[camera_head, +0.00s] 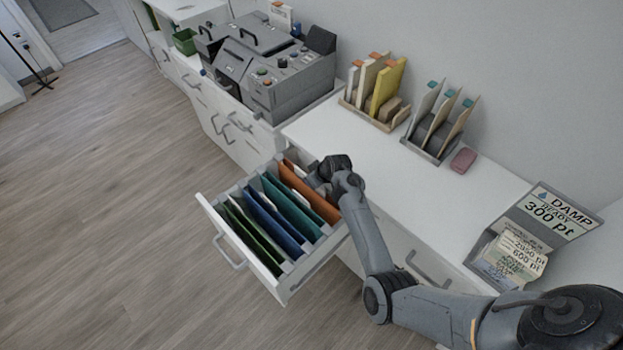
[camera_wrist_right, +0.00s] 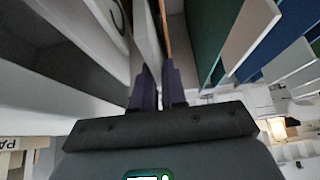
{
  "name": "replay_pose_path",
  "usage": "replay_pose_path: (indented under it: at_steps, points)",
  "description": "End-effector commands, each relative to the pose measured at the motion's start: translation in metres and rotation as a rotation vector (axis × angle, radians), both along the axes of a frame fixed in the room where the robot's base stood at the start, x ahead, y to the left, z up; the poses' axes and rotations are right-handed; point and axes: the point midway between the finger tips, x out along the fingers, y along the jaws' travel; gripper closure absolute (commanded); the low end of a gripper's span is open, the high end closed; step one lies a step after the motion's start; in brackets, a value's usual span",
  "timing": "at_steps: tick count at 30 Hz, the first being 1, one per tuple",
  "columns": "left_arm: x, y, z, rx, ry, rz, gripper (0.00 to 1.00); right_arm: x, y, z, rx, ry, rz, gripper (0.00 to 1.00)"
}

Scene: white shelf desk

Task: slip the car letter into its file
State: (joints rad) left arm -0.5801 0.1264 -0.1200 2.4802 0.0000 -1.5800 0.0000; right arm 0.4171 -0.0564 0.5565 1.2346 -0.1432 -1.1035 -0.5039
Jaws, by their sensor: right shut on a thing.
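The open drawer (camera_head: 283,291) holds hanging files in green (camera_head: 254,236), blue (camera_head: 272,224), teal (camera_head: 292,212) and orange (camera_head: 308,192). My right gripper (camera_head: 316,179) is at the drawer's right end, beside the orange file. In the right wrist view, its closed fingers (camera_wrist_right: 157,88) are on a thin pale sheet (camera_wrist_right: 147,40), seemingly the letter. An orange edge (camera_wrist_right: 166,28) runs close beside the sheet. No car mark on it can be made out, and I cannot tell whether it is inside the orange file. My left gripper is out of view.
On the white desktop (camera_head: 334,127) stand a rack of cream and yellow envelopes (camera_head: 388,89) and a rack of grey and tan ones (camera_head: 440,115). A pink block (camera_head: 463,160), a DAMP sign (camera_head: 553,213) and a grey machine (camera_head: 290,82) are there too. Open floor (camera_head: 100,220) lies left.

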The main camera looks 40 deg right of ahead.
Motion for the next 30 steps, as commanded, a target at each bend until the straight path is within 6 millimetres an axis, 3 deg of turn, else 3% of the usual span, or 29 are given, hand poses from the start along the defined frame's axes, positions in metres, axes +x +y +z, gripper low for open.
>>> replay_pose_path:
  at_steps: [5, 6, 12, 20, 30]
  points:
    - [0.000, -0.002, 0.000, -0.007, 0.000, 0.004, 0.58, -0.002, 0.000, -0.004, 0.002, 0.006, -0.001, 1.00]
    - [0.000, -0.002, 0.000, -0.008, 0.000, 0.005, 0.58, -0.002, 0.000, -0.004, 0.002, 0.006, -0.001, 0.85]
    - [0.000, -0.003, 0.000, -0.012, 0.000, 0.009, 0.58, -0.003, 0.001, -0.005, 0.003, 0.008, -0.001, 0.59]
    - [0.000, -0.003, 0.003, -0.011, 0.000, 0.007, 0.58, -0.005, 0.000, 0.000, 0.003, 0.008, -0.001, 0.59]
    - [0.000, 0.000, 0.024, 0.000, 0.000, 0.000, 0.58, -0.030, -0.003, 0.047, 0.001, 0.002, -0.002, 0.59]
